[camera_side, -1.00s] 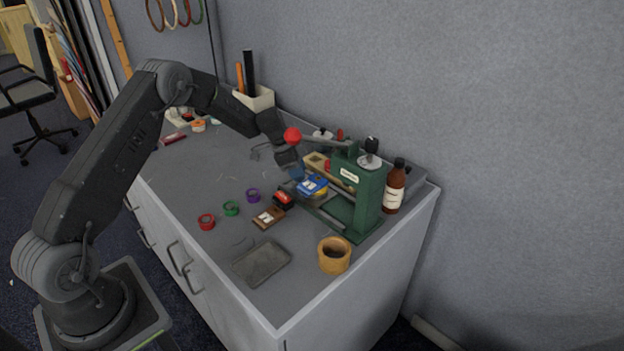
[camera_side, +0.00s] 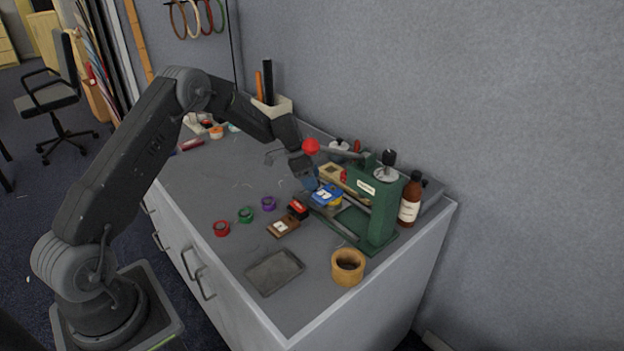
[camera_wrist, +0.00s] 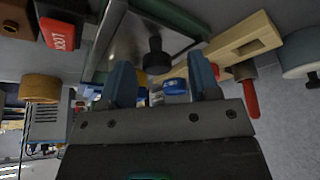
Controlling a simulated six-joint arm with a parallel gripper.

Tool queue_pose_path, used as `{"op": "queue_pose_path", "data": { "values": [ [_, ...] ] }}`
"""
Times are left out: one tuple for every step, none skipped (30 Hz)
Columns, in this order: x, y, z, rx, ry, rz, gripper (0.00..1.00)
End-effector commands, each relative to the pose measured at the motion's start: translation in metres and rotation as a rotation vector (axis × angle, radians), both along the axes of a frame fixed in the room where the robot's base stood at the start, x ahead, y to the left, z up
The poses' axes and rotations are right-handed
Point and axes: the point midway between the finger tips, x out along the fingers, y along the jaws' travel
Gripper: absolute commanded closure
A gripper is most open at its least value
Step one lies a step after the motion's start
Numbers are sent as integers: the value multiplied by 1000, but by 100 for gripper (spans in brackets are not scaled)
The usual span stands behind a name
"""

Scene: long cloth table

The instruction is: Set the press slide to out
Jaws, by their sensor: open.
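The green press (camera_side: 378,212) stands near the right end of the table, with a red-ball lever (camera_side: 311,146) over its front. The press slide (camera_wrist: 128,42) shows in the wrist view as a shiny metal plate in a green frame, with a black knob (camera_wrist: 156,55) at its edge. My gripper (camera_side: 311,188) is open above the front of the press, beside a blue and yellow item (camera_side: 327,196). In the wrist view, the blue fingers of my gripper (camera_wrist: 163,76) are apart, and the knob appears between and beyond them. Contact cannot be told. The slide is mostly hidden in the side view.
A red and black block (camera_side: 298,209) and a brown block (camera_side: 283,227) lie close left of the press. A brown bottle (camera_side: 410,200) stands behind it, a wooden cup (camera_side: 348,267) in front. A grey tray (camera_side: 274,272) lies near the front edge. The table's left middle is mostly clear.

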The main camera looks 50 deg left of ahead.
Motion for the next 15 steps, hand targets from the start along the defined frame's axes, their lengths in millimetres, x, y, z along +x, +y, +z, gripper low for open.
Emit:
{"op": "queue_pose_path", "data": {
  "values": [
    [-2,3,7,1,-2,2,44],
    [-3,4,12,1,-3,1,44],
    [-5,6,19,2,-4,1,44],
    [-6,8,25,3,-4,1,44],
    [-8,10,31,3,-4,1,44],
    [-11,12,40,2,-5,1,44],
    [-13,14,46,3,-5,2,44],
    [-15,16,53,3,-5,2,44],
    [-17,19,61,3,-4,2,44],
    [-19,20,67,3,-5,2,44],
    [-21,22,73,3,-4,2,44],
    [-23,25,81,2,-5,3,44],
    [-25,26,86,2,-5,3,44],
    [-26,28,91,2,-4,3,44],
    [-28,30,98,3,-5,2,44]
  ]
}}
